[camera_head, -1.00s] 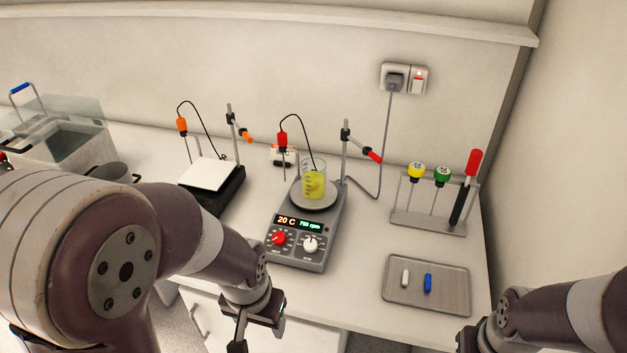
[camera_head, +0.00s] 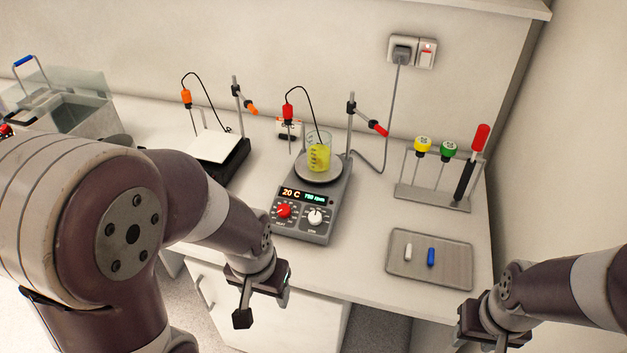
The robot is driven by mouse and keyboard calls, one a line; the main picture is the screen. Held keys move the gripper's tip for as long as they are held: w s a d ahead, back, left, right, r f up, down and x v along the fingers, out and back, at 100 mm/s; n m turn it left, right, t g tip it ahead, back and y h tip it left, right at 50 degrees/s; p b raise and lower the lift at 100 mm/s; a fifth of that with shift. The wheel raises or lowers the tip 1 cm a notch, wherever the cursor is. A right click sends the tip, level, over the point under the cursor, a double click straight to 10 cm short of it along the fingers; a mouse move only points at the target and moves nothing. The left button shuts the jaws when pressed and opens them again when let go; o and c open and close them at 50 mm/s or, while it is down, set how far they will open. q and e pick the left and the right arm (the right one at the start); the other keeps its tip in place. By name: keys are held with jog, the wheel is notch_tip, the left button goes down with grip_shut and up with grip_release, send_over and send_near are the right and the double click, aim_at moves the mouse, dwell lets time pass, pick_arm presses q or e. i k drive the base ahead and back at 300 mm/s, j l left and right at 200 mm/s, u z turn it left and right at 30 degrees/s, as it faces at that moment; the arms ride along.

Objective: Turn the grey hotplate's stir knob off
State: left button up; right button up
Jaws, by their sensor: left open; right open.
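The grey hotplate (camera_head: 305,228) stands on the bench in the middle of the head view. Its front panel has a red knob (camera_head: 284,211) on the left and a white knob (camera_head: 315,217) on the right, the stir knob by its place under the rpm readout. The display (camera_head: 304,195) reads 20 C and about 750 rpm. A beaker of yellow liquid (camera_head: 319,155) sits on its plate. My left gripper (camera_head: 262,300) is open and empty, in front of the bench edge, below and left of the knobs. My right gripper (camera_head: 482,345) is open at the bottom right, its fingertips partly cut off.
A second, black hotplate with a white top (camera_head: 215,147) stands to the left. A tray (camera_head: 430,278) with a white and a blue stir bar lies to the right. A clamp stand (camera_head: 350,130) and a wall socket (camera_head: 412,52) are at the back.

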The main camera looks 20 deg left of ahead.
aim_at(315, 217)
jog(key=j+z, duration=0.35)
jog(key=k+j+z, duration=0.1)
jog(key=z, duration=0.3)
jog(key=k+j+z, duration=0.15)
jog(key=j+z, duration=0.2)
